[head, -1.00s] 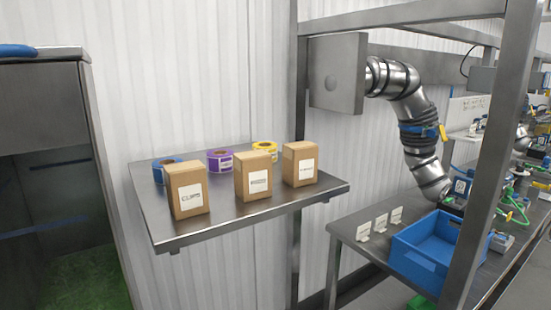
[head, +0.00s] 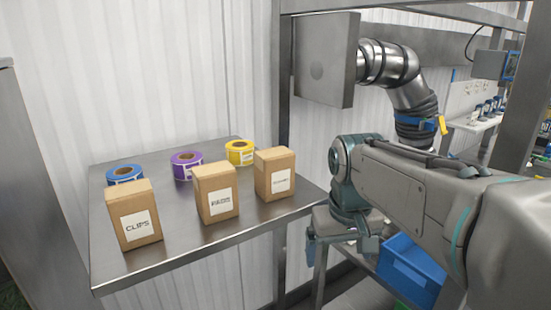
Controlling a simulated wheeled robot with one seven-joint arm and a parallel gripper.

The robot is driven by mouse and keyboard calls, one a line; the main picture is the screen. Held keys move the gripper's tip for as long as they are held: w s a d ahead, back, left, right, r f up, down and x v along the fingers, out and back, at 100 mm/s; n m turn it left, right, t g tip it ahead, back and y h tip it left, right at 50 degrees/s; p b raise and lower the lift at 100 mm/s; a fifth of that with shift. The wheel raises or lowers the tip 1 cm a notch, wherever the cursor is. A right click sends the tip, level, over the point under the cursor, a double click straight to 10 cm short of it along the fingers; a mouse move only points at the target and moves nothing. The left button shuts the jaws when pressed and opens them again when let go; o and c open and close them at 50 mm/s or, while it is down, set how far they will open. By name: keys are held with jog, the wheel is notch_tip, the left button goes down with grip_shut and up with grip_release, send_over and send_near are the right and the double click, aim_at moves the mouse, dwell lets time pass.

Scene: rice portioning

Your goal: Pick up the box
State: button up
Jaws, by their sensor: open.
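Three cardboard boxes stand upright in a row on a metal shelf (head: 180,265). The left box (head: 133,200) has a white label reading CLIPS. The middle box (head: 214,180) and the right box (head: 272,162) have white labels too small to read surely. My gripper (head: 341,246) hangs at the end of my arm, right of the shelf and apart from the boxes. It is open and empty, with its fingers pointing down.
A metal post (head: 283,110) rises at the shelf's back right. A blue bin (head: 408,268) is below my arm. The shelf's front strip is clear.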

aim_at(270, 152)
jog(key=w+a+r+n+p, duration=0.1)
jog(key=w+a+r+p, duration=0.1)
jog(key=w+a+r, duration=0.2)
jog(key=w+a+r+n+g+p, duration=0.1)
jog(key=w+a+r+p, duration=0.2)
jog(key=r, duration=0.7)
jog(key=w+a+r+n+g+p, duration=0.1)
jog(key=w+a+r+n+p, duration=0.1)
jog(key=w+a+r, duration=0.4)
jog(key=shift+w+a+r+p, duration=0.15)
jog(key=shift+w+r+p, duration=0.4)
jog(key=shift+w+r, duration=0.35)
notch_tip(270, 152, down, 8)
jog(key=shift+w+f+b, duration=0.1)
jog(key=shift+f+b, duration=0.15)
jog(key=shift+b, duration=0.55)
jog(key=shift+d+f+p, duration=0.15)
jog(key=shift+d+f, duration=0.05)
jog(key=shift+f, duration=1.15)
jog(key=shift+d+f+p, duration=0.15)
jog(key=shift+f, duration=1.15)
jog(key=shift+c, duration=0.3)
jog(key=c, duration=1.1)
